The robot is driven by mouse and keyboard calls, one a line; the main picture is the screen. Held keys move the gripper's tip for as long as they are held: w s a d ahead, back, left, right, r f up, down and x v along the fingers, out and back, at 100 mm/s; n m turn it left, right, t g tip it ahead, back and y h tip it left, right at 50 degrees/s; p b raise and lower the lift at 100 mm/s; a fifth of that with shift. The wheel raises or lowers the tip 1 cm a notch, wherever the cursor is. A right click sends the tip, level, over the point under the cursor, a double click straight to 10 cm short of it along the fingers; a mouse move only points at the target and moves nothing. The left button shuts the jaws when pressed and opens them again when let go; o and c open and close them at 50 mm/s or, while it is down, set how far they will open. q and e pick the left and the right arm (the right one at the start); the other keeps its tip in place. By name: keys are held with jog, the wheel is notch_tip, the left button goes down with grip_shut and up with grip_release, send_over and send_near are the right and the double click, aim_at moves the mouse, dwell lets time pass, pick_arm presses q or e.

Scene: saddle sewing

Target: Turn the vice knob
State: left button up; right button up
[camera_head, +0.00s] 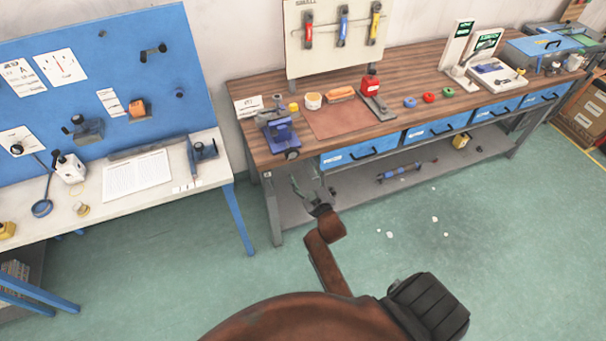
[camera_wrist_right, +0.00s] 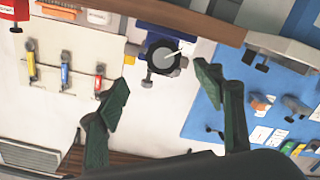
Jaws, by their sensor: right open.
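The blue vice (camera_head: 281,133) is at the left front corner of the wooden workbench. Its dark round knob (camera_head: 292,154) sticks out past the bench's front edge. My right gripper (camera_head: 312,188) is open and empty, in front of the bench and lower than the knob in the head view. In the right wrist view, which is upside down, the knob (camera_wrist_right: 163,56) shows face-on with a pale thin mark, beyond the gap between the open fingers (camera_wrist_right: 161,75). The fingers look apart from the knob. My left gripper is not in view.
The workbench (camera_head: 240,88) holds a brown mat (camera_head: 350,118), an orange brush and coloured rings. Blue drawers (camera_head: 360,152) and a lower shelf (camera_head: 480,152) lie right of my gripper. A white table (camera_head: 110,205) with a blue pegboard stands left. The green floor between is clear.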

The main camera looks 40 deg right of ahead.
aim_at(293, 156)
jog(key=m, duration=0.7)
jog(key=shift+s+a+p, duration=0.4)
jog(key=p+x, duration=0.3)
jog(key=x, duration=0.1)
jog(key=shift+f, duration=0.3)
jog(key=b+x, duration=0.2)
jog(key=x, duration=0.5)
jog(key=shift+w+d+r, duration=0.1)
jog(key=shift+w, duration=0.3)
jog(key=shift+c, duration=0.6)
